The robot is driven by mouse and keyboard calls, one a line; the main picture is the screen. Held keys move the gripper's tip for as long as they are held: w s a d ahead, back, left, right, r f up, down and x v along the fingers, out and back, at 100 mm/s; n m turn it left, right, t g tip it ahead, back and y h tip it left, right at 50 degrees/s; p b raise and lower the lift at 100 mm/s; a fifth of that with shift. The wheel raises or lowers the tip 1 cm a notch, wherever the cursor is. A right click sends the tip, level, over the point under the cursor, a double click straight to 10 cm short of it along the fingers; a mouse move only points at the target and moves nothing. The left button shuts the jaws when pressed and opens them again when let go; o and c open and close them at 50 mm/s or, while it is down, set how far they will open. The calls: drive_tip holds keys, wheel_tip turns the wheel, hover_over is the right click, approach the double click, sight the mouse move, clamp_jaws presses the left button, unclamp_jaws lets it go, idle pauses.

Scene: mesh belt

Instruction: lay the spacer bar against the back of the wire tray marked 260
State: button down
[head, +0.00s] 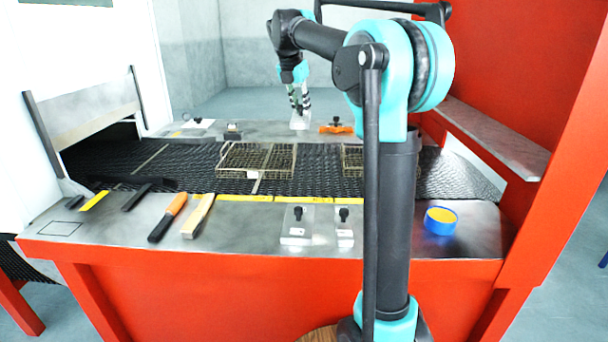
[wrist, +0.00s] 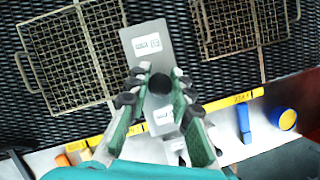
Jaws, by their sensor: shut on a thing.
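My gripper (head: 300,103) is shut on the black knob of a flat grey bar, which I take to be the spacer bar (head: 300,121). In the wrist view the gripper (wrist: 160,86) grips the knob, and the bar (wrist: 147,27) carries white labels I cannot read surely. It hangs over the dark belt, between two wire trays. The left wire tray (head: 222,163) also shows in the wrist view (wrist: 88,50). The right wire tray (head: 346,160) is partly hidden by my arm and shows in the wrist view (wrist: 202,22). I cannot read a 260 mark on either.
The near ledge holds two knobbed blocks (head: 297,238) (head: 344,240), a blue and yellow roll (head: 440,222) and an orange-and-black handled tool (head: 168,218). A yellow strip (head: 235,197) edges the belt. An orange item (head: 337,129) lies on the far ledge. Belt (head: 200,160) left of the trays is mostly clear.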

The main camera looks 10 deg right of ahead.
drive_tip(key=shift+w+d+f, duration=0.1)
drive_tip(key=shift+w+d, duration=0.15)
drive_tip(key=shift+d, duration=0.1)
wheel_tip(320, 180, down, 20)
drive_tip(key=shift+d+r, duration=0.1)
idle(0.4)
drive_tip(key=c, duration=1.3)
unclamp_jaws()
drive_tip(key=shift+c, duration=0.2)
drive_tip(key=v, duration=1.2)
